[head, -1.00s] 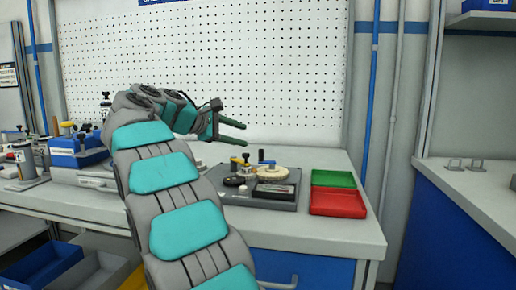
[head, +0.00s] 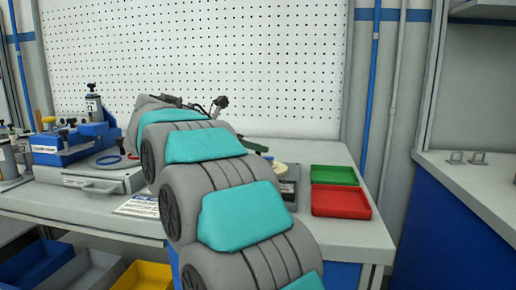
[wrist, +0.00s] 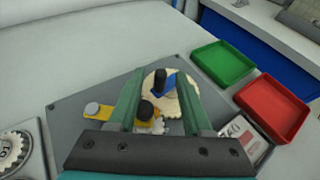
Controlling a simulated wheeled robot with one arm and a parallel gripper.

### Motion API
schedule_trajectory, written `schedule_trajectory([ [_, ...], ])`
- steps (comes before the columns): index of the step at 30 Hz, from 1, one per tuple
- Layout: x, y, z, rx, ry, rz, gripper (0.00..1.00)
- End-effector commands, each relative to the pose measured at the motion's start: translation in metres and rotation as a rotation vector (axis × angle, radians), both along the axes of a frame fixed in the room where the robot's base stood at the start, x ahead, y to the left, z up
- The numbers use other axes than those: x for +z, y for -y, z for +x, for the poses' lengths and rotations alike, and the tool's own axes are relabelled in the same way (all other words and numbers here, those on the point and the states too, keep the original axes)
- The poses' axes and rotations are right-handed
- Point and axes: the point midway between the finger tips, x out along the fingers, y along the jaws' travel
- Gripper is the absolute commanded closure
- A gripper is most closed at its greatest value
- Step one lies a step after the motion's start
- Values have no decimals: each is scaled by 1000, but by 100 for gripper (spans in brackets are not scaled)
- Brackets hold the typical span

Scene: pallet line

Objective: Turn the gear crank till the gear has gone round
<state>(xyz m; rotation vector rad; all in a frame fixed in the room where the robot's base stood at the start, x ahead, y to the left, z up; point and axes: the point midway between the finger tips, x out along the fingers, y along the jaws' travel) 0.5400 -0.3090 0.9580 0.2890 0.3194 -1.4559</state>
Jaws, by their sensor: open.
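In the wrist view, a cream toothed gear (wrist: 177,107) lies on a grey base plate (wrist: 80,86). A crank (wrist: 160,82) with a blue arm and an upright black knob stands on the gear. My gripper (wrist: 157,75) is open, its two green fingers reaching over the plate on either side of the knob. I cannot tell how far above it they are. A black-topped yellow part (wrist: 148,109) and a small pale gear sit nearer, between the fingers. In the head view my arm hides most of the station; part of the cream gear (head: 279,170) shows.
A green tray (head: 334,175) and a red tray (head: 341,202) stand right of the plate. A yellow lever (wrist: 97,110) and a label box (wrist: 240,137) flank the fingers. A blue fixture (head: 75,143) stands at left on the bench. A pegboard rises behind.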

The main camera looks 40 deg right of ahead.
Motion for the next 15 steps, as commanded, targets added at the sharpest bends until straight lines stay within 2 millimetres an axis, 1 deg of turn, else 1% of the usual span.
schedule_trajectory([
  [3, -5, 12, 1, -2, -1, 0, 51],
  [6, -7, 17, 1, -3, 0, 1, 51],
  [14, -7, 19, 1, -2, 0, 0, 51],
  [15, -7, 19, 1, -2, 0, 0, 52],
])
